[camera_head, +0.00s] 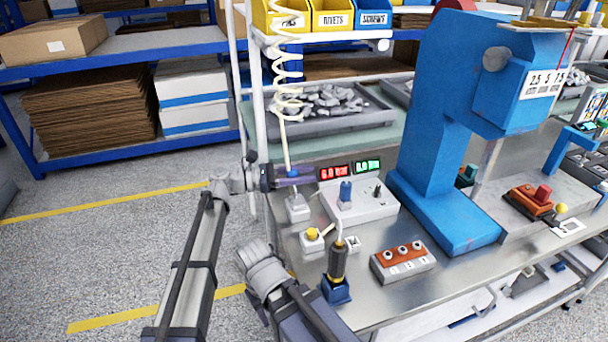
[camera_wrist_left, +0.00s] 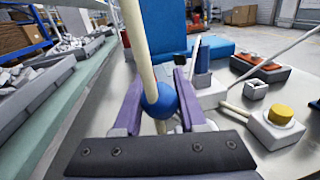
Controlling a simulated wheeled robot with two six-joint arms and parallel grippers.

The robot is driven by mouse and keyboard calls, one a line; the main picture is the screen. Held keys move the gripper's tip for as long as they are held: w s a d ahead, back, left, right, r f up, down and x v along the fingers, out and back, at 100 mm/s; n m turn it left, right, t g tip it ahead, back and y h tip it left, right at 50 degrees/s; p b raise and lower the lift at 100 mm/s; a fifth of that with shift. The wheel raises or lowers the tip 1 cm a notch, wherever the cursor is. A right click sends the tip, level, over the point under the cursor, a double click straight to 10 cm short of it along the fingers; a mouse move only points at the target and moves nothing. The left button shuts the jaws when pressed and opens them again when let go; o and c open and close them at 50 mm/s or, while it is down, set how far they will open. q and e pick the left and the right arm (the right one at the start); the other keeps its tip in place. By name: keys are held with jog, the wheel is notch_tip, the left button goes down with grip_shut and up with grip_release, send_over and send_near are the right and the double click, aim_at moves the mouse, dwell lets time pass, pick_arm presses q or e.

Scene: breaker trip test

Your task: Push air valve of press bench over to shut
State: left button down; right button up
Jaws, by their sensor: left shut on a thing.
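A pale coiled hose (camera_head: 288,100) hangs down to the gripper in the head view. A small grey block (camera_head: 298,209) sits just below the fingers. I cannot tell which way the valve stands. My right gripper is out of view.
The blue press (camera_head: 430,150) stands right of the gripper. A grey box with a blue knob (camera_head: 345,190), a yellow button (camera_head: 312,233), a yellow-and-black screwdriver (camera_head: 338,262) and a terminal block (camera_head: 403,262) crowd the bench. The displays (camera_head: 350,170) glow red and green.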

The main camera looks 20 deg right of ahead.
pick_arm(q)
jog(key=shift+s+r, duration=0.1)
jog(key=s+m+t+y+p, duration=0.1)
jog(key=s+m+p, duration=0.1)
jog(key=s+m, duration=0.5)
jog(key=shift+f+m+p, duration=0.3)
jog(key=shift+m+p, duration=0.05)
jog(key=shift+m, duration=1.65)
jog(key=shift+d, duration=0.1)
jog(key=shift+c, duration=2.3)
grip_release()
jog(key=shift+w, duration=0.1)
jog(key=a+r+p, duration=0.1)
jog(key=a, duration=0.6)
jog(key=shift+w+a, duration=0.15)
jog(key=shift+a, duration=0.25)
